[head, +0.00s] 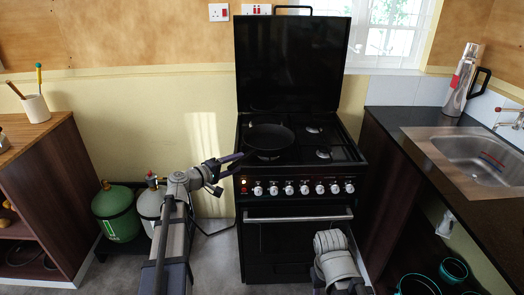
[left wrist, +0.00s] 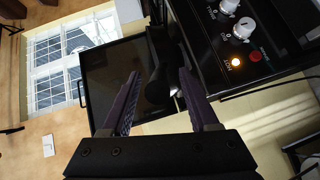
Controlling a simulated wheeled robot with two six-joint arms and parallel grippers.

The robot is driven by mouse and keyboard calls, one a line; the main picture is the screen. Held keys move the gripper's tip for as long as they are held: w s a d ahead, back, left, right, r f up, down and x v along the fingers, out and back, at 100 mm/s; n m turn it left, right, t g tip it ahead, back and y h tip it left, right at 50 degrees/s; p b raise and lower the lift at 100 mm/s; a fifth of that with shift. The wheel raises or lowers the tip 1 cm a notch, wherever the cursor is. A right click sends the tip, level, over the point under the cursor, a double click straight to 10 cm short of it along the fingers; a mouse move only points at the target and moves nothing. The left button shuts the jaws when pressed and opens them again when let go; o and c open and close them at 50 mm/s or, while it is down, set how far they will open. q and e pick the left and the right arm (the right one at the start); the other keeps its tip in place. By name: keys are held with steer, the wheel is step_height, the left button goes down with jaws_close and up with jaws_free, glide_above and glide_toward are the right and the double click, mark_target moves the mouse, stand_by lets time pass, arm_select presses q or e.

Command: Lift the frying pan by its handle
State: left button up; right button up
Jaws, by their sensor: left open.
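The black frying pan (head: 268,136) sits on the left side of the black stove's hob (head: 310,155). Its handle is hard to make out against the dark hob in the head view. My left gripper (head: 240,163) is open at the stove's front left edge, just in front of the pan. In the left wrist view, a dark rounded shape, likely the pan's handle (left wrist: 158,88), shows between the spread fingers (left wrist: 158,92). I cannot tell whether a finger touches it. My right arm shows at the bottom of the head view, but its gripper cannot be made out.
The stove's raised lid (head: 292,65) stands behind the pan. A row of knobs (head: 304,188) and an oven handle (head: 298,217) are on its front. A counter with a sink (head: 475,160) and flask (head: 463,80) is at right. Gas bottles (head: 118,212) stand at left.

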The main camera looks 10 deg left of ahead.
arm_select(q)
steer(key=shift+w+d, duration=0.3)
steer(key=shift+w, duration=0.15)
jaws_close()
stand_by(1.1)
